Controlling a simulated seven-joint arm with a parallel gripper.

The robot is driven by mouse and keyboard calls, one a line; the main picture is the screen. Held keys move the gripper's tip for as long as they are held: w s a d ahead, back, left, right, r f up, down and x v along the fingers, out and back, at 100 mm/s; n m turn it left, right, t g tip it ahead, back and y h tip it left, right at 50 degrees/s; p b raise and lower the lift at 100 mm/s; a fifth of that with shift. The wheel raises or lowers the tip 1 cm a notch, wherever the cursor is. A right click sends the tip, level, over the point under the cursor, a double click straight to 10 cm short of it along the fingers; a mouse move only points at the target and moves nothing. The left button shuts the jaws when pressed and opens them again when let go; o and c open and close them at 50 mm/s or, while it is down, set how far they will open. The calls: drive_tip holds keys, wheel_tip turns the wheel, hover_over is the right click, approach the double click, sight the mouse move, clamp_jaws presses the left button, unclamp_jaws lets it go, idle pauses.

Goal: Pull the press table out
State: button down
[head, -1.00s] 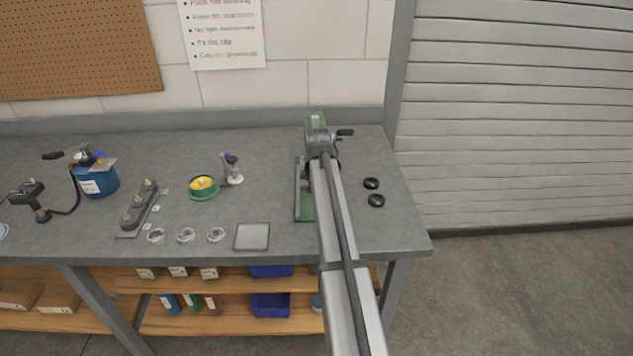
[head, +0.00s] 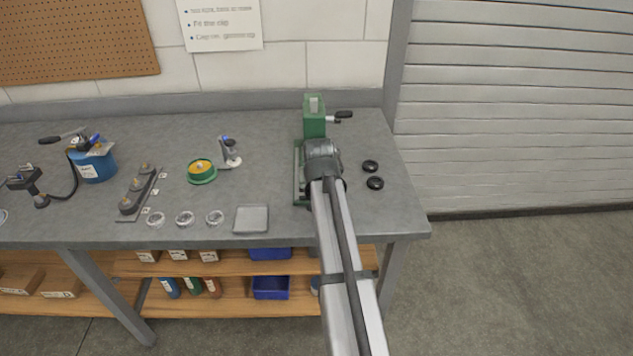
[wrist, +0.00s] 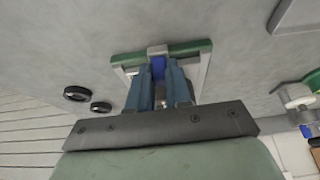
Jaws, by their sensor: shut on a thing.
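The green press (head: 314,118) stands at the back right of the bench, with a black-handled lever on its right. Its green-edged base (head: 298,178) runs toward the front edge, partly hidden under my arm. In the wrist view, a green crossbar (wrist: 190,47) and pale rails (wrist: 203,72) of the base show around the fingers. My gripper (wrist: 158,66) is shut on a small blue handle (wrist: 158,68) between its fingertips, which seems to belong to the press table. The table itself is mostly hidden by the gripper. My wrist hides the fingers in the head view.
Two black rings (head: 375,183) lie right of the press. A grey square plate (head: 251,219) lies to its left near the front edge. A green-yellow round part (head: 201,171) and a small stand (head: 230,152) are further left. The bench's right end is mostly clear.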

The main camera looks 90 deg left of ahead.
drive_tip(key=shift+d, duration=0.3)
drive_tip(key=c, duration=1.4)
unclamp_jaws()
drive_tip(key=o, duration=0.4)
drive_tip(key=shift+a, duration=0.1)
drive_tip(key=shift+c, duration=0.2)
drive_tip(key=shift+r, duration=0.15)
drive_tip(key=v, duration=1.3)
drive_tip(key=shift+r, duration=0.25)
